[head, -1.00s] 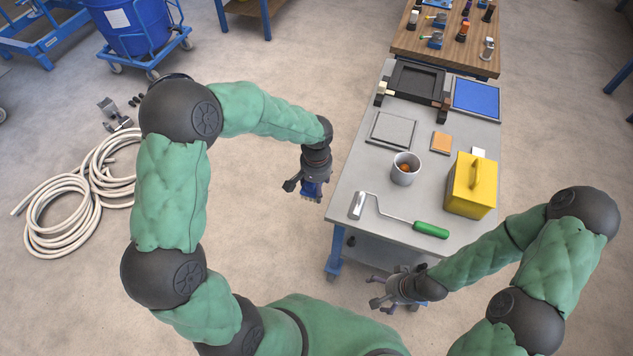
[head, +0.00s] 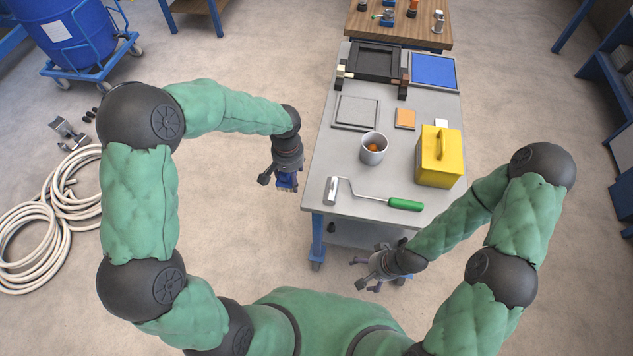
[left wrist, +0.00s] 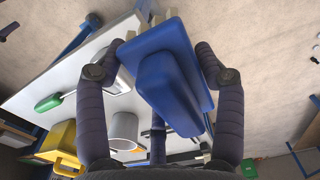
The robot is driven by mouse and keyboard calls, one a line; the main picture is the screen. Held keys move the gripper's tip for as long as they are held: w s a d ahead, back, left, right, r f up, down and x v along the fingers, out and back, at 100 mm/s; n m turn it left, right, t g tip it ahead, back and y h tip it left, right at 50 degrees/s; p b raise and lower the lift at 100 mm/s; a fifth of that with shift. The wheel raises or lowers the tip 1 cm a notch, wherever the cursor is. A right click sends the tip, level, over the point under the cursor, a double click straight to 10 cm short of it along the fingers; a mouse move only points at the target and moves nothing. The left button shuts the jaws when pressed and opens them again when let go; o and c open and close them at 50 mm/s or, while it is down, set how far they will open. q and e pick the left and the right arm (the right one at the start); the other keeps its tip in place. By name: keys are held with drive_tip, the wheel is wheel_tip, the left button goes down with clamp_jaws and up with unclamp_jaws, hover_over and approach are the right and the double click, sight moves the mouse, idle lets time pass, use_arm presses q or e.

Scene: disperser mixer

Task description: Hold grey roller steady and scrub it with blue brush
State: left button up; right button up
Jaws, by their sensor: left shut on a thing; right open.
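The grey roller (head: 332,190) lies on the table near its front left corner. Its wire frame leads right to a green handle (head: 405,204). My left gripper (head: 286,182) is shut on the blue brush (head: 287,180), off the table's left edge, left of the roller. The left wrist view shows the blue brush (left wrist: 170,75) between the two fingers, with pale bristle tufts at its edge. My right gripper (head: 366,272) is open and empty, in front of the table's front edge and lower than the handle.
A grey cup (head: 373,149) with something orange inside and a yellow container (head: 439,156) stand behind the roller. A grey flat tray (head: 357,112), an orange block (head: 405,118), a black frame (head: 375,62) and a blue pad (head: 434,71) lie further back.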

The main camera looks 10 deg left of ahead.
use_arm(q)
hover_over(332, 182)
drive_tip(key=shift+f, duration=2.3)
